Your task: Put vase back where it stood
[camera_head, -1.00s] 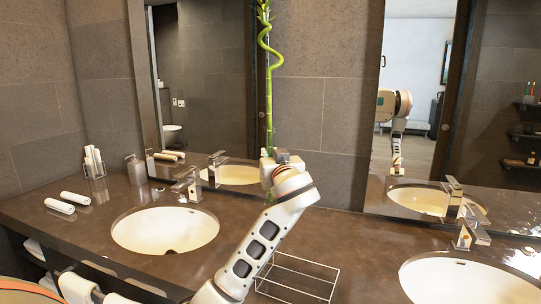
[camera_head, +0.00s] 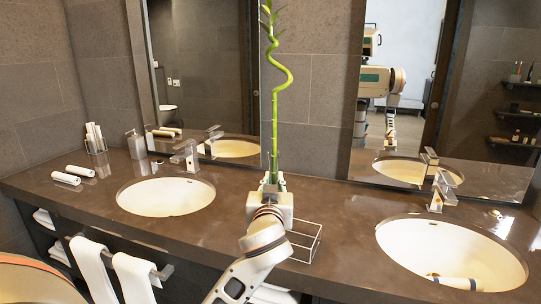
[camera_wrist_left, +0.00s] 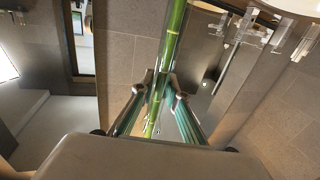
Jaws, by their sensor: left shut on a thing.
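A tall green bamboo stalk (camera_head: 275,110) with a curl and a few leaves rises upright from my left gripper (camera_head: 271,184) in the head view. The gripper is above the counter, between the two sinks, and is shut on the vase that carries the stalk. The vase body is mostly hidden by the gripper, and I cannot tell whether its base touches the counter. In the left wrist view the stalk (camera_wrist_left: 173,45) passes between the teal-padded fingers (camera_wrist_left: 160,92). My right gripper is not in view.
A wire rack (camera_head: 313,240) stands on the dark counter (camera_head: 345,210) just right of my left gripper. Towels (camera_head: 135,275) hang at the front.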

